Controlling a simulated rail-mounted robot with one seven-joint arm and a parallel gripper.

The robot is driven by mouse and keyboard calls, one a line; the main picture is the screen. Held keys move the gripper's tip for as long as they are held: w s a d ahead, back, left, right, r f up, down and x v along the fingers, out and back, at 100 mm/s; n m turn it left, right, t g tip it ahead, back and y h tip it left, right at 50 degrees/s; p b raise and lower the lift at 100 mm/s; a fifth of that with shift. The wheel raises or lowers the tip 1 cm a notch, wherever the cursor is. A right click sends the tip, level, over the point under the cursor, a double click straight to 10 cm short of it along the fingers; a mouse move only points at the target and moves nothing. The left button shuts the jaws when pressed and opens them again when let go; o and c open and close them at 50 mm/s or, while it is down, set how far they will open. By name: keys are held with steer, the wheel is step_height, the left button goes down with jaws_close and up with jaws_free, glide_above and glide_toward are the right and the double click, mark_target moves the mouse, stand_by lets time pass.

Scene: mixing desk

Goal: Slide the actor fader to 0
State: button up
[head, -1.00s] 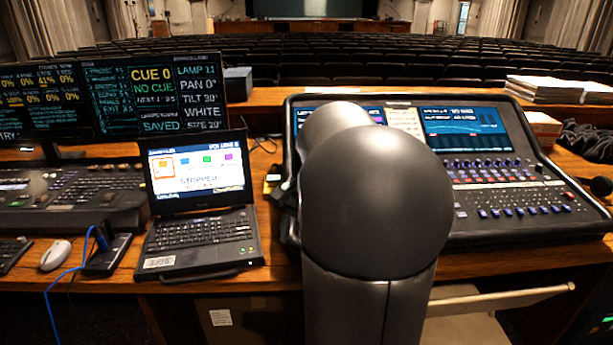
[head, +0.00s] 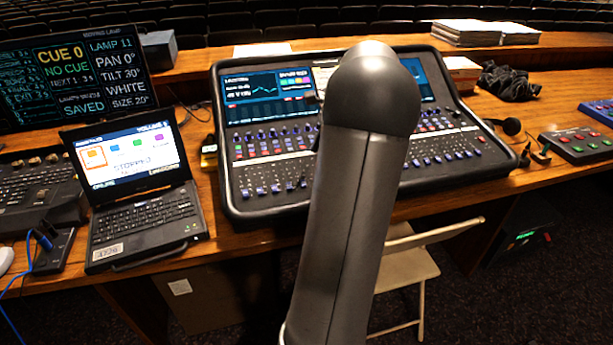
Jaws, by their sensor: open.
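The mixing console (head: 230,208) stands on the wooden desk, with lit screens at the back and rows of blue-capped faders (head: 275,189) towards its front edge. The fader labels are too small to read, so I cannot tell which one is the actor fader or where it is set. My arm rises across the middle of the head view and covers the centre of the console. My gripper is hidden behind it. A small dark shape shows at the arm's left edge, too unclear to identify.
A laptop (head: 145,215) stands left of the console, with a monitor (head: 85,80) behind it. Headphones (head: 508,126), a small button box (head: 578,143), dark cloth (head: 508,80) and paper stacks (head: 465,32) lie to the right. A folding chair (head: 405,262) stands in front of the desk.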

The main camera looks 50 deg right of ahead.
mark_target(303, 182)
steer(key=x, duration=0.9)
steer(key=shift+f, duration=0.1)
